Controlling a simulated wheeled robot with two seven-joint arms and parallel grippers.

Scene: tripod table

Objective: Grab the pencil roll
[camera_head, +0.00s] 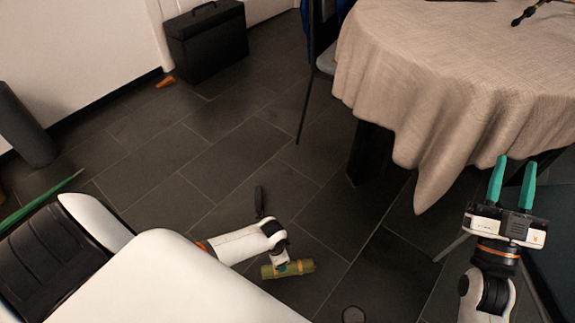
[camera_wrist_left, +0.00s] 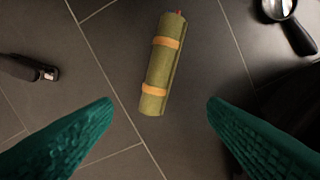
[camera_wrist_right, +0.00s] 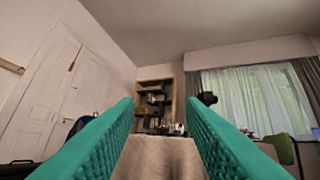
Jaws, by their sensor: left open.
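The pencil roll (camera_head: 302,267) is an olive-green cylinder with orange bands, lying on the dark tiled floor. In the left wrist view the pencil roll (camera_wrist_left: 158,62) shows whole, with a small red tip at its far end. It lies ahead of the gap between the fingers. My left gripper (camera_wrist_left: 158,108) is open and empty, pointing down above the roll. In the head view my left gripper (camera_head: 284,266) covers part of the roll. My right gripper (camera_head: 515,163) is open and empty, raised beside the table; its fingers (camera_wrist_right: 160,105) also show in the right wrist view.
A magnifying glass (camera_wrist_left: 290,22) lies on the floor to the right of the roll. A small black object (camera_wrist_left: 28,68) lies to the left. A table with a beige cloth (camera_head: 410,85) stands at the right. A black case (camera_head: 208,42) stands by the wall. Open floor lies between.

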